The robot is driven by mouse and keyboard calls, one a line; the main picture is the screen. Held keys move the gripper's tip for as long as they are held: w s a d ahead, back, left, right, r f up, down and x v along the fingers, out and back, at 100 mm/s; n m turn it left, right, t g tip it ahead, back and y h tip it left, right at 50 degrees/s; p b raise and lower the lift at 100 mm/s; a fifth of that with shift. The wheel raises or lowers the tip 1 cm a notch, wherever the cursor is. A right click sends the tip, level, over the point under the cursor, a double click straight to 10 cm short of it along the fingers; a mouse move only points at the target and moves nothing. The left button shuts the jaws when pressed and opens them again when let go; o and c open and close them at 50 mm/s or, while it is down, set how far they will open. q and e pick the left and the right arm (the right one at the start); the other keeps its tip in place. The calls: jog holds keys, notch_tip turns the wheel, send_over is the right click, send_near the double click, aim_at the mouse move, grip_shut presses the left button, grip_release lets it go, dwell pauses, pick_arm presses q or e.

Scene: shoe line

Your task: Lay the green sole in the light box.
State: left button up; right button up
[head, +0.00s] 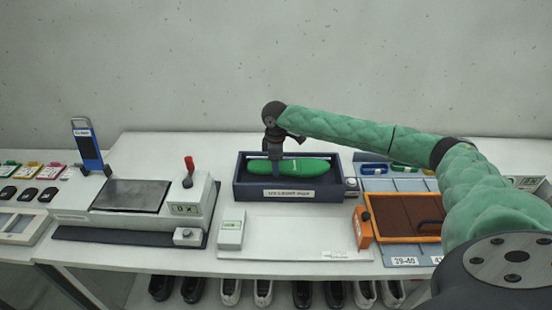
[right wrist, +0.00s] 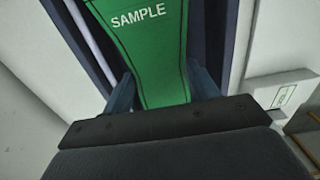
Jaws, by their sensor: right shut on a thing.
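The green sole (head: 300,167) lies lengthwise within the walls of the dark blue light box (head: 254,192) in the head view. Whether it rests on the box floor is hidden by the front wall. My right gripper (head: 275,168) points down over the box and is shut on the sole near its left end. In the right wrist view the sole (right wrist: 150,45), marked "SAMPLE", sits between the two fingers of the gripper (right wrist: 163,95). The box's dark walls (right wrist: 211,40) show on both sides of it. My left gripper is not in view.
A white tray (head: 290,240) with a small pale device (head: 231,230) lies in front of the box. An orange-framed brown panel (head: 405,215) stands to the right. A grey machine with a dark plate (head: 130,195) and a blue upright device (head: 88,147) are to the left.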

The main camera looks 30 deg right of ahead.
jog(key=shift+f, duration=1.65)
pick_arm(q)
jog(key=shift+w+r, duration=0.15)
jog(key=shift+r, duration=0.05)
pick_arm(e)
jog(key=shift+f, duration=0.35)
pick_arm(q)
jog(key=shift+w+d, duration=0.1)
pick_arm(e)
jog(key=o, duration=1.2)
jog(key=shift+c, duration=0.2)
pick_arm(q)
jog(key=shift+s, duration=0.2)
pick_arm(e)
jog(key=shift+o, duration=0.3)
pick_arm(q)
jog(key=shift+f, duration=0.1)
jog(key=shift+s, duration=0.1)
pick_arm(e)
jog(key=shift+r+b, duration=0.25)
jog(key=shift+b, duration=0.05)
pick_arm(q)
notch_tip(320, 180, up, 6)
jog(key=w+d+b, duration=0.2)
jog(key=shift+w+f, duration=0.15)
pick_arm(e)
jog(key=shift+r, duration=3.65)
